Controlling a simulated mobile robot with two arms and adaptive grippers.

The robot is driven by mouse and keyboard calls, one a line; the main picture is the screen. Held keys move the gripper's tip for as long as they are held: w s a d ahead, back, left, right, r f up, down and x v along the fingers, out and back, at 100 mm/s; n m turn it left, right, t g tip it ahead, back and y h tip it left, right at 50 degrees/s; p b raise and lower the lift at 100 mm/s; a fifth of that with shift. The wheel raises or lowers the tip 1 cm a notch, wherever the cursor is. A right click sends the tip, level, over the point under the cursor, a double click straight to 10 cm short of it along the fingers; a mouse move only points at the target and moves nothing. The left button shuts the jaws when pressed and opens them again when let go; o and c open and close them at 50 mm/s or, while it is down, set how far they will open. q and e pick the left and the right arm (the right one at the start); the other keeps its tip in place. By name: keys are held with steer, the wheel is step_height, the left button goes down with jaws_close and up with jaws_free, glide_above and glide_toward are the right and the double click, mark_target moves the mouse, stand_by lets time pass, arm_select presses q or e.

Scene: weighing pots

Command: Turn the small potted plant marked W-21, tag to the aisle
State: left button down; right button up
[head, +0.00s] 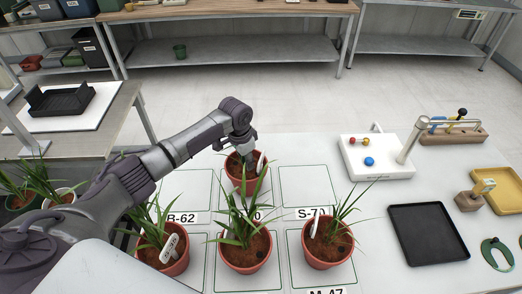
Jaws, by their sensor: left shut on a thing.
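My left gripper (242,154) comes down from above on a terracotta pot (240,184) in the back middle square and is shut on it. This pot has dark soil and a white tag standing at its right side. Leaves from the plant in front cover part of it. Three more potted plants stand in the front row: left (163,255), middle (244,262) and right (328,255). The left and right ones show white tags. I cannot read W-21 on any tag or card. My right gripper is not in view.
The back left (187,183) and back right (305,184) squares are empty.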

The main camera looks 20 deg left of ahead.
arm_select(q)
steer(key=shift+a+f, duration=0.1)
steer(key=shift+a, duration=0.2)
steer(key=shift+f+m+b, duration=0.2)
steer(key=shift+m+b, duration=0.1)
steer(key=shift+b, duration=0.05)
steer(key=m+b, duration=0.6)
steer(key=b, duration=0.3)
steer(key=shift+f, duration=0.15)
steer(key=shift+r+m+g, duration=0.3)
steer(key=shift+r+m, duration=0.05)
steer(key=shift+m, duration=0.15)
steer(key=shift+r+m+h+p, duration=0.1)
steer(key=shift+m+h+p, duration=0.2)
steer(key=shift+m+p, duration=0.4)
steer(key=m+p, duration=0.1)
steer(key=m, duration=0.2)
steer(key=shift+s+d+g, duration=0.1)
steer(key=shift+g, duration=0.2)
steer(key=shift+m, duration=1.1)
steer(key=shift+f+p, duration=0.3)
steer(key=shift+f, duration=0.05)
